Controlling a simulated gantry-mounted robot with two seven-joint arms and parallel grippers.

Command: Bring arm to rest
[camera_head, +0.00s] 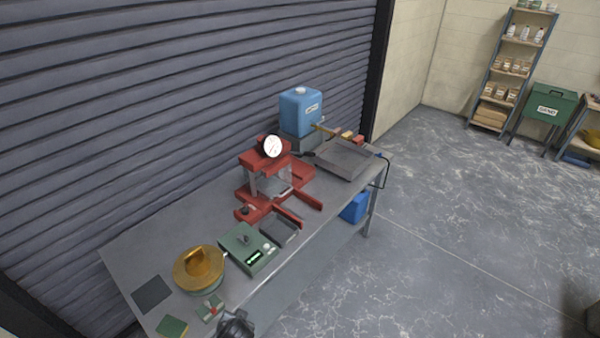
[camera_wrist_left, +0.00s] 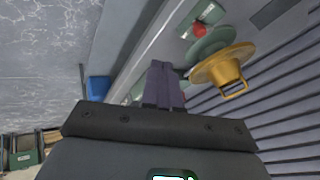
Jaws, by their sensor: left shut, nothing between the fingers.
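My left gripper (camera_wrist_left: 163,84) is shut and empty in the left wrist view, its two dark fingers pressed together. It is by the front edge of the grey metal workbench (camera_head: 140,250), apart from the brass-lidded round tub (camera_head: 199,268), which shows in the left wrist view too (camera_wrist_left: 222,68). In the head view a dark part of my arm (camera_head: 236,326) shows at the bottom edge, beside a small green switch box with a red button (camera_head: 210,308). My right gripper is in neither view.
On the bench stand a green scale-like box (camera_head: 248,248), a red press with a round dial (camera_head: 272,147), a grey flat-topped device (camera_head: 345,158) and a blue container (camera_head: 301,112). A ribbed shutter (camera_head: 150,100) runs behind. The floor (camera_head: 450,220) in front is open.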

